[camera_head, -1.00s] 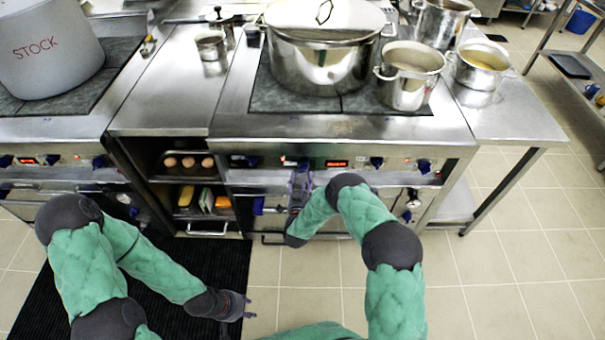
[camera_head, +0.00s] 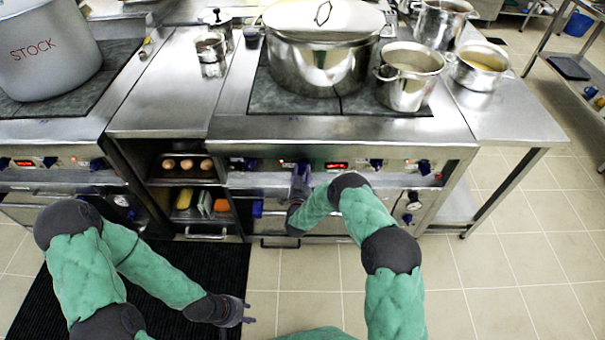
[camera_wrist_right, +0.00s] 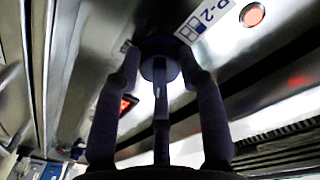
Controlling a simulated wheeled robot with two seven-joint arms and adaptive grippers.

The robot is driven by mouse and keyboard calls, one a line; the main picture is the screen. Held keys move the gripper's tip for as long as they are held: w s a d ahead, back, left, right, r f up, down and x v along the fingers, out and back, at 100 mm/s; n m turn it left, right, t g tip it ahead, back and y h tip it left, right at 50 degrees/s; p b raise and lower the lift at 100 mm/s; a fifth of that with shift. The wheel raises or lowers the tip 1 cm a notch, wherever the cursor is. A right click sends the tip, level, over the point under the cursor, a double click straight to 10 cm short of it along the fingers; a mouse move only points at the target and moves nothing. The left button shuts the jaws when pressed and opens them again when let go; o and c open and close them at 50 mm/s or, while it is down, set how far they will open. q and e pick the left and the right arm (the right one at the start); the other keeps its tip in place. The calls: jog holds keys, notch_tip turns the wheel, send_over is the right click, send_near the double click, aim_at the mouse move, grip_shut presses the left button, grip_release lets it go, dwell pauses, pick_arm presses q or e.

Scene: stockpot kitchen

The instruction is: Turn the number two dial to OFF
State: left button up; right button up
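The number two dial (camera_wrist_right: 160,68) is a dark blue round knob with a narrow bar, in the right wrist view. In the head view my right gripper (camera_head: 300,178) is at the stove front and covers most of this dial. The dial's exact setting is not clear. My left gripper (camera_head: 246,311) is open and empty, low above the floor.
A red lamp (camera_wrist_right: 252,14) is near the label. A red display (camera_head: 336,165) and another blue dial (camera_head: 376,164) are to the right on the panel. A large lidded pot (camera_head: 318,65) stands on the stove. An oven handle (camera_head: 280,243) runs below.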

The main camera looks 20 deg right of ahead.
jog(key=shift+f+n, duration=0.1)
jog(key=shift+n, duration=0.3)
jog(key=shift+f+n+b, duration=0.1)
jog(key=shift+n+b, duration=0.5)
jog(key=shift+n, duration=0.4)
jog(key=n+b, duration=0.1)
jog(key=n, duration=0.1)
jog(key=shift+n, duration=0.4)
jog(key=n+b, duration=0.1)
jog(key=n, duration=0.4)
jog(key=shift+n+t, duration=0.3)
jog(key=shift+n, duration=0.1)
jog(key=shift+s, duration=0.1)
jog(key=o, duration=1.1)
jog(key=shift+o, duration=0.2)
